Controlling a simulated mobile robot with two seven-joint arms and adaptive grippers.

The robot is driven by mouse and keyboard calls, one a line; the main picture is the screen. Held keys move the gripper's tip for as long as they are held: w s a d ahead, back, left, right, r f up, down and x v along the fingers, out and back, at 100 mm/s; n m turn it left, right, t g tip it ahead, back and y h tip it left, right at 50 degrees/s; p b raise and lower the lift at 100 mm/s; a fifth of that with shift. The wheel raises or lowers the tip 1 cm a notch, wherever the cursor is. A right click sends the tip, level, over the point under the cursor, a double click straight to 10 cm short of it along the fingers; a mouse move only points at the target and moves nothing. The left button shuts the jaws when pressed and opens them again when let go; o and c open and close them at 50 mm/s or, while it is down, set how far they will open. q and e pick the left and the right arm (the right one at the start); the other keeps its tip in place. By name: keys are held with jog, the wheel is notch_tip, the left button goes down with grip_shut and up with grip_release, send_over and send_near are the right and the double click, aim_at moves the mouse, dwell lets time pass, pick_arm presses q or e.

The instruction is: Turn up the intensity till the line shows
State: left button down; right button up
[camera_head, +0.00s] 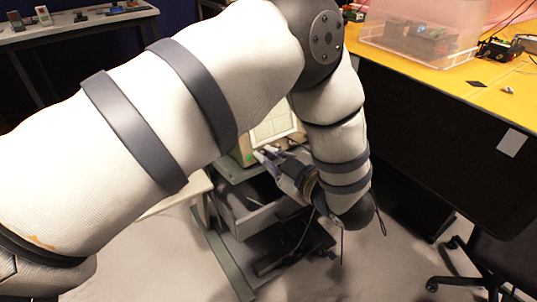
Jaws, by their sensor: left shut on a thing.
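An oscilloscope (272,126) with a pale gridded screen stands on a cart in the middle of the view, partly hidden behind my left arm. No line can be made out on the part of the screen that shows. My left gripper (264,155) is at the lower front of the oscilloscope, its fingertips at the panel just below the screen. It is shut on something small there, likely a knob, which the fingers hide. The intensity marking is too small to read. My right gripper is not in view.
The cart (243,222) has an open drawer or shelf below the oscilloscope. A yellow-topped bench (393,68) with a clear plastic box (424,30) stands at the right. A black office chair (490,262) is at the lower right. A table (75,28) with small devices is at the upper left.

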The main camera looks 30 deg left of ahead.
pick_arm(q)
jog(key=m, duration=0.3)
jog(key=shift+m+t+p, duration=0.3)
jog(key=shift+m+p, duration=0.1)
jog(key=shift+s+f+m, duration=0.1)
jog(key=shift+m, duration=1.8)
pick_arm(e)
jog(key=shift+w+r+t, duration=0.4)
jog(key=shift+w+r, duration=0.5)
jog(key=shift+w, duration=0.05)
pick_arm(q)
jog(key=c, duration=1.7)
grip_release()
jog(key=shift+o, duration=0.2)
